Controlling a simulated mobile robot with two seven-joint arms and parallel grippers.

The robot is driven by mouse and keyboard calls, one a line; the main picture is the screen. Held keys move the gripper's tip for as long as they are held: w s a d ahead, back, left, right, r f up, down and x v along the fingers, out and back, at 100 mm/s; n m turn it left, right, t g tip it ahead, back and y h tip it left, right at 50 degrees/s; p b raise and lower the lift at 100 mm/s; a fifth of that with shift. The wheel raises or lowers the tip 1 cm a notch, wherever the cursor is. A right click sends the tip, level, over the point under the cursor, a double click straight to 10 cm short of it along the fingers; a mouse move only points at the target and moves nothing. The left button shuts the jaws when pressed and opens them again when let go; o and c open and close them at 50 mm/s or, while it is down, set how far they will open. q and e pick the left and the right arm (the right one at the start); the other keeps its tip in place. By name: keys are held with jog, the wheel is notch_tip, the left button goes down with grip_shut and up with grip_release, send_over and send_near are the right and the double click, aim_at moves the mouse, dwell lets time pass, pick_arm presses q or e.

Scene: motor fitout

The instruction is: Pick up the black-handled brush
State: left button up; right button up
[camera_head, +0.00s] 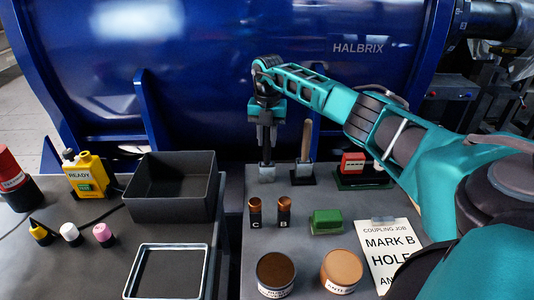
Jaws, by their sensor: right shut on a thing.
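My right gripper (266,142) points down at the back of the grey table and is shut on the black-handled brush (266,158). The brush is upright, its upper handle hidden between the fingers. Its lower end is at a small holder (260,175); I cannot tell whether it is clear of it. A second brush with a wooden handle (305,140) stands upright in a dark holder just to the right. My left gripper is not in view.
Two small copper-topped cylinders marked C and B, a green block (326,221), two round tins (276,273) and a job sheet (388,250) lie in front. A red item (353,162) stands right. An empty dark bin (170,212) is left. The blue motor housing (230,80) rises behind.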

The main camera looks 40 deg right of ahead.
grip_shut()
jog(key=shift+r, duration=0.15)
